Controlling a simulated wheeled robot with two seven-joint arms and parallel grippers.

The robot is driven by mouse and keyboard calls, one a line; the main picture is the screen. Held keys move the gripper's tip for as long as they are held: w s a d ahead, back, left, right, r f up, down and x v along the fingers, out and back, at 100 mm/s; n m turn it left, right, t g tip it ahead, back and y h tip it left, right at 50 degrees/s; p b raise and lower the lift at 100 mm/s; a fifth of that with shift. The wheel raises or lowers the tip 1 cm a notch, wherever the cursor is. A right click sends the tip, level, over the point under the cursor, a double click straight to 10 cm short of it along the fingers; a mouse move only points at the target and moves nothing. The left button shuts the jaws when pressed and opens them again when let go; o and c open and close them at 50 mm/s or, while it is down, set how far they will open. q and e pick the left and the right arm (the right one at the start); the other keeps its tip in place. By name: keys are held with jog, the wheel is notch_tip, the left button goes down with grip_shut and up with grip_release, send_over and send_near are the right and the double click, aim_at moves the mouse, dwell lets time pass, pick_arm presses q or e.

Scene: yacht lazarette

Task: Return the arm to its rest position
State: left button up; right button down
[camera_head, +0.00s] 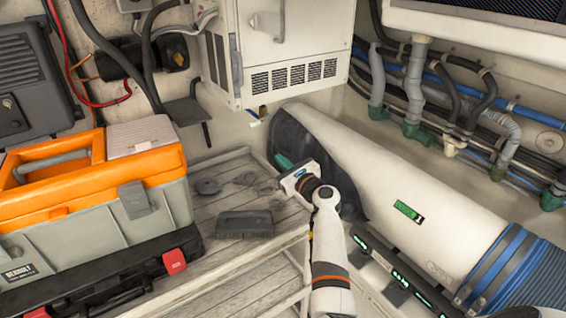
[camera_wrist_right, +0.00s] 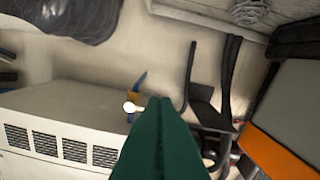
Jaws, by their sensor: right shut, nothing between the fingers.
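My right arm (camera_head: 328,235) reaches up from the bottom of the head view. Its gripper (camera_head: 282,161) is shut and empty, with green fingertips in front of the black end of the large white cylinder. In the right wrist view the green fingers (camera_wrist_right: 160,105) are pressed together with nothing between them. They point toward the wall and the white vented cabinet. My left gripper is not in view.
A slatted bench (camera_head: 235,170) holds an orange and grey toolbox (camera_head: 90,215) and a dark brush-like block (camera_head: 245,223). A white cylinder (camera_head: 400,190) lies at right. A vented cabinet (camera_head: 280,50) hangs behind. Pipes and hoses (camera_head: 450,95) line the right wall.

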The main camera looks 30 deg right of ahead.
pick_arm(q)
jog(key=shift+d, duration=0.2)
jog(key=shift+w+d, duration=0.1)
